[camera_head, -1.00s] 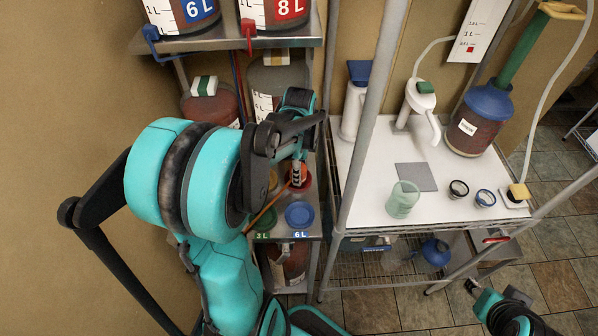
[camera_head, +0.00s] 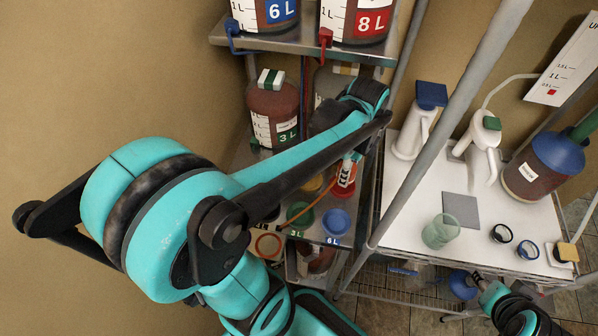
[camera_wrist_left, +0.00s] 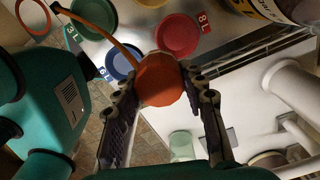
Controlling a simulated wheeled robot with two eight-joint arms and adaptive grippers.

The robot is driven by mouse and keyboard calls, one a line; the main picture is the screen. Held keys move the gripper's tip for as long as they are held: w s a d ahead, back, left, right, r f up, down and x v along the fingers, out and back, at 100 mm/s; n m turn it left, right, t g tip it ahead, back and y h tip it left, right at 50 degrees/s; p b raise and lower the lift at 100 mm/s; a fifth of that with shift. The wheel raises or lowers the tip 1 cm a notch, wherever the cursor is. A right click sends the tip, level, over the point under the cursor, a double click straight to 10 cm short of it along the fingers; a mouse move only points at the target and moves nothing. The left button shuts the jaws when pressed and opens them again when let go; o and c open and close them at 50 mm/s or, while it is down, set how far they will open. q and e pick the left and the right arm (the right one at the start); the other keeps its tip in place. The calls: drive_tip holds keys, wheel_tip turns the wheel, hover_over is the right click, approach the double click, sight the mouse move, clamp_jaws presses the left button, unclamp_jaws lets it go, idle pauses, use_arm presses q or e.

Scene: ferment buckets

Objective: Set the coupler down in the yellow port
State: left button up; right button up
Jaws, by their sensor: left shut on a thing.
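My left gripper (camera_head: 346,172) is over the shelf of coloured ports, partly hidden by my forearm. In the left wrist view its fingers (camera_wrist_left: 165,98) are shut on the orange coupler (camera_wrist_left: 160,78), whose thin orange hose runs off to the upper left. The coupler is above the shelf, near the blue and red ports in that view. The yellow port (camera_wrist_left: 150,3) shows at the top edge of the wrist view, beyond the red port (camera_wrist_left: 178,35); in the head view the yellow port (camera_head: 313,183) is partly covered by my arm. My right gripper (camera_head: 522,318) is at the lower right, its fingers unclear.
Green port (camera_head: 300,214) and blue port (camera_head: 336,222) sit at the shelf front. A 3 L vessel (camera_head: 273,112) stands behind. A rack post (camera_head: 440,135) rises right of the left gripper. The white table (camera_head: 465,225) holds a green beaker (camera_head: 440,232) and small cups.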

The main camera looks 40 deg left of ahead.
use_arm(q)
drive_tip(key=b, duration=0.3)
hover_over(310, 181)
wheel_tip(310, 181, down, 7)
drive_tip(key=shift+r, duration=0.2)
wheel_tip(310, 181, down, 4)
drive_tip(key=shift+f+b, duration=0.1)
drive_tip(key=shift+b, duration=0.8)
drive_tip(key=o, duration=0.8)
drive_tip(key=shift+f, duration=0.1)
drive_tip(key=o, duration=0.5)
